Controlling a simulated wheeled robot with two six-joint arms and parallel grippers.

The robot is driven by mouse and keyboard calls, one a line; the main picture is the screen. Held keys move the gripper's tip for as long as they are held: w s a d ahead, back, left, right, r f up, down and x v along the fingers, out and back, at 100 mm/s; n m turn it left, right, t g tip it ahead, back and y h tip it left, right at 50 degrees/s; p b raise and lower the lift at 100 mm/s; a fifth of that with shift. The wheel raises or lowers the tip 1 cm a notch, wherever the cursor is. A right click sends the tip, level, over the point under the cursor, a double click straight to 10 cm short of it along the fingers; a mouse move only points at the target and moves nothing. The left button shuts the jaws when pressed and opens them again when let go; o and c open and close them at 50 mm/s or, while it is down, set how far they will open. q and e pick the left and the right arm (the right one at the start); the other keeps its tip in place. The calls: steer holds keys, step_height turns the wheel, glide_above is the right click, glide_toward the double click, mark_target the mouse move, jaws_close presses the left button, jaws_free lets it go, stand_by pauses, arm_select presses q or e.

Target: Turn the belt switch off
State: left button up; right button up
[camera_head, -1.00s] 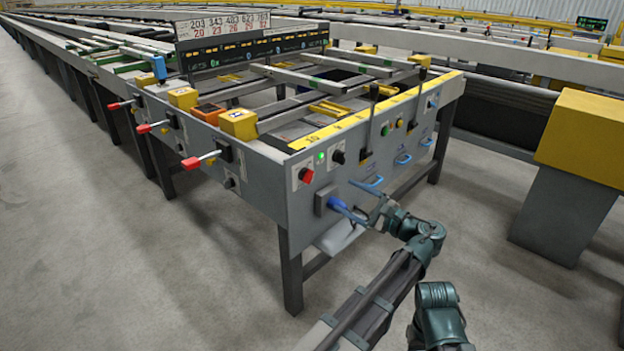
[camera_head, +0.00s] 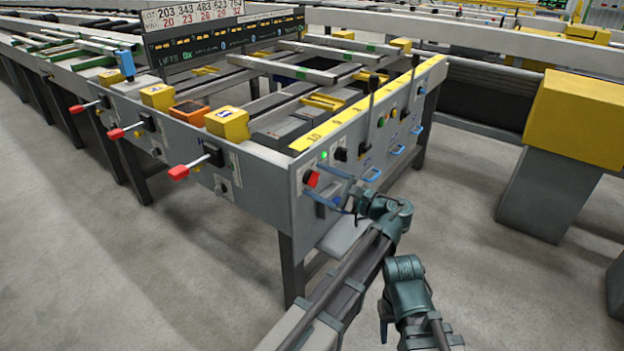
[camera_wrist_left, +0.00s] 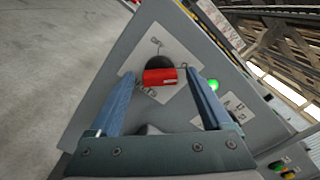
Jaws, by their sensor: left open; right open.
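The belt switch (camera_head: 311,179) is a red rotary handle on a black base, on a white plate near the left corner of the table's end panel. It also shows in the left wrist view (camera_wrist_left: 160,77). A lit green lamp (camera_head: 324,155) sits just above it. My left gripper (camera_head: 314,177) is open, its two blue fingers reaching to either side of the red handle. In the left wrist view the handle lies between the fingertips, with gaps visible; I cannot tell whether either touches.
A black knob (camera_head: 341,154), levers, buttons and blue handles (camera_head: 372,174) line the end panel to the right. Red-tipped levers (camera_head: 180,172) stick out from the table's left side. A yellow-topped pedestal (camera_head: 575,120) stands at right. The floor in front is open.

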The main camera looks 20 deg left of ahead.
arm_select(q)
jaws_close()
stand_by(0.3)
steer(key=shift+n, duration=0.3)
steer(key=n, duration=0.3)
steer(key=shift+n, duration=0.4)
steer(key=n, duration=0.4)
steer(key=shift+n, duration=0.3)
steer(key=n, duration=0.4)
steer(key=shift+n, duration=2.4)
